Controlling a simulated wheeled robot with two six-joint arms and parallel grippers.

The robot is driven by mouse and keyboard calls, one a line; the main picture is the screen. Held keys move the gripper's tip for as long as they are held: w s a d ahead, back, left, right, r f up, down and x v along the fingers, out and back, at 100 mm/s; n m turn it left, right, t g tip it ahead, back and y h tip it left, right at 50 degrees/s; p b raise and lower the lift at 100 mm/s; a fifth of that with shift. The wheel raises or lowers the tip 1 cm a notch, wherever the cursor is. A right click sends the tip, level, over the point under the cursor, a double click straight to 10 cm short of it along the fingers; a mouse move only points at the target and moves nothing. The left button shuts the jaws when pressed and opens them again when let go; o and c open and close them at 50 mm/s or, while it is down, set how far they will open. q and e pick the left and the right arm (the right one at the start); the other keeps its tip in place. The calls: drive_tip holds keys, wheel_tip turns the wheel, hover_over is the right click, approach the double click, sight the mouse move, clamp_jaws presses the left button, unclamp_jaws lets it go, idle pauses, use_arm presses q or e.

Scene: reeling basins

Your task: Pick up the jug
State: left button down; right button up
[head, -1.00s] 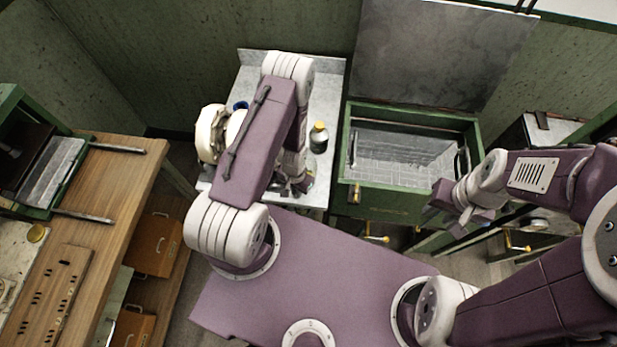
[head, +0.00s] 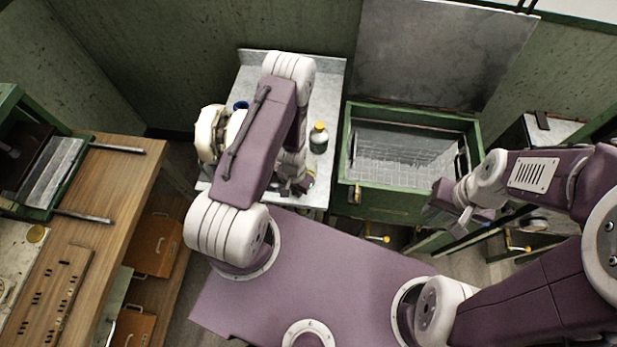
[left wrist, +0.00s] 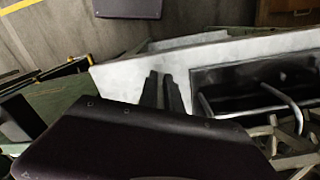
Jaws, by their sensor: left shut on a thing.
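I cannot clearly make out the jug in either view. My left gripper (head: 303,186) is low at the front of the metal counter (head: 327,85), partly hidden under my left arm in the head view. In the left wrist view its two dark fingers (left wrist: 164,92) are close together. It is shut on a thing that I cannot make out. A bottle with a yellow cap (head: 318,139) stands on the counter behind the gripper, apart from it. My right gripper (head: 458,212) hangs near the right front of the green chest; its opening is unclear.
A cream rounded object (head: 210,133) and a small blue item (head: 240,106) are at the counter's left. The open green chest (head: 400,197) with a wire rack stands to the right. A wooden bench (head: 125,165) is on the left. The left wrist view shows a dark basin (left wrist: 250,88).

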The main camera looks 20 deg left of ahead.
idle(0.5)
use_arm(q)
drive_tip(key=shift+r, duration=0.45)
wheel_tip(320, 180, up, 8)
drive_tip(key=shift+f, duration=0.1)
drive_tip(key=shift+r, duration=0.65)
